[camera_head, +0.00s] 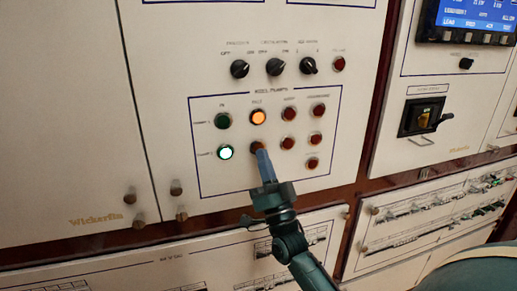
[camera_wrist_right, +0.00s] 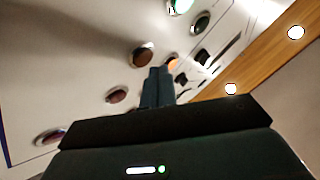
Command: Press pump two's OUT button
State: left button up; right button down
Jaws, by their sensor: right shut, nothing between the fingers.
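The pump panel (camera_head: 320,170) has two main rows of round buttons. In the lower row, labelled as the second pump, a green button (camera_head: 225,152) is lit. Beside it is a dark amber-brown button (camera_head: 257,147), unlit and partly covered by my right gripper (camera_head: 263,153). The column labels are too small to read surely. My right gripper is shut and empty, its tip at this brown button in the head view. In the right wrist view the brown button (camera_wrist_right: 142,55) shows just up and left of the fingertips (camera_wrist_right: 158,72). Contact cannot be told. My left gripper is out of view.
Above are an unlit green button (camera_head: 223,121) and a lit orange button (camera_head: 259,117). Several red buttons (camera_head: 288,114) sit to the right. Black knobs (camera_head: 275,66) are higher up. A black switch handle (camera_head: 443,119) sticks out on the right panel.

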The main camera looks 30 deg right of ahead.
jog(key=shift+w, duration=0.1)
dwell(0.3)
jog(key=shift+w+d, duration=0.1)
jog(key=shift+w, duration=0.25)
jog(key=shift+w+d+b, duration=0.1)
jog(key=shift+w+b, duration=0.25)
jog(key=shift+b, duration=0.05)
dwell(0.6)
dwell(0.3)
jog(key=shift+s+a+p, duration=0.2)
jog(key=shift+s+p, duration=0.2)
jog(key=shift+s, duration=0.4)
